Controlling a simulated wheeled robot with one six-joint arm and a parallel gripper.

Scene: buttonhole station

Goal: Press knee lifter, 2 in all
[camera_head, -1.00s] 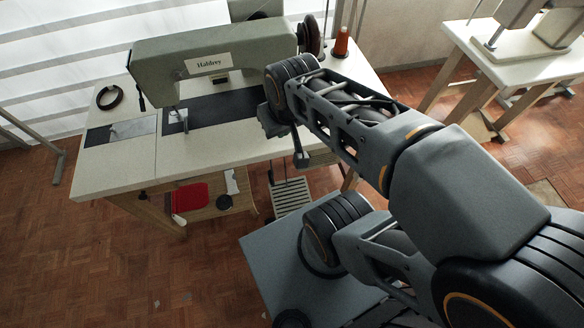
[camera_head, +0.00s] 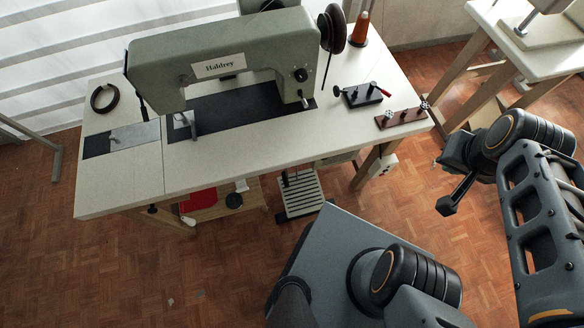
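A small dark upright bar (camera_head: 285,178) hangs under the front edge of the sewing table (camera_head: 120,190), above the slatted treadle. It may be the knee lifter, but it is too small and shaded to be sure. My gripper (camera_head: 446,190) is at the right of the view, clear of the table's right corner and well apart from that bar. It touches nothing that I can see. Its fingers are dark and seen at a slant, so I cannot tell whether they are open or shut.
The green sewing machine (camera_head: 180,65) stands on the table. The slatted treadle (camera_head: 301,195) is below. A white switch box (camera_head: 382,167) hangs near the right table leg. A shelf holds a red cloth (camera_head: 198,200). A second table (camera_head: 490,45) stands back right. Parquet floor (camera_head: 110,270) lies open at left.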

